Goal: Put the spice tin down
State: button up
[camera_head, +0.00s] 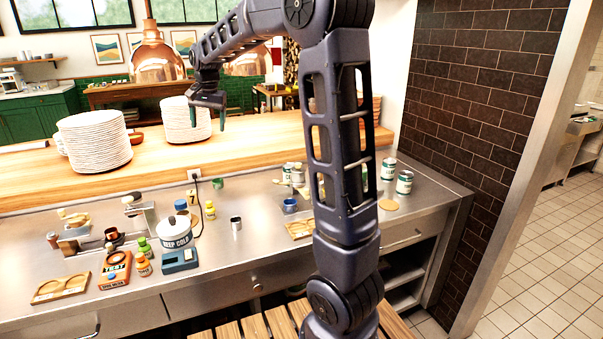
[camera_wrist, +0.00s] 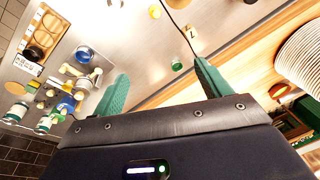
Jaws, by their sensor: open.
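My gripper (camera_head: 208,116) is open and empty, raised above the wooden ledge in front of a plate stack. Its two green fingers stand apart in the wrist view (camera_wrist: 160,72), with nothing between them. A small green tin (camera_head: 217,183) stands at the back of the steel counter, below the gripper; it also shows beyond the fingers in the wrist view (camera_wrist: 177,64), clear of them. I cannot tell which of these is the spice tin.
Plate stacks (camera_head: 95,142) stand on the wooden ledge (camera_head: 255,140). Large cans (camera_head: 404,182) stand at the right. A copper lamp (camera_head: 157,60) hangs left of my arm.

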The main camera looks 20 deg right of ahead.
jog(key=s+d+r+n+t, duration=0.1)
jog(key=s+d, duration=0.5)
jog(key=s, duration=0.3)
jog(key=s+d+n, duration=0.1)
jog(key=s+d, duration=0.6)
jog(key=s, duration=0.2)
jog(key=s+d+f+n, duration=0.1)
jog(key=s+d+f, duration=0.1)
jog(key=s, duration=0.3)
jog(key=s+d+f+n+t, duration=0.1)
jog(key=s+d+f, duration=0.1)
jog(key=s, duration=0.4)
jog(key=s+d+f+n+h, duration=0.1)
jog(key=s+d+f, duration=0.1)
jog(key=s, duration=0.3)
jog(key=shift+s+f+t, duration=0.15)
jog(key=shift+f+t, duration=0.15)
jog(key=shift+f, duration=0.45)
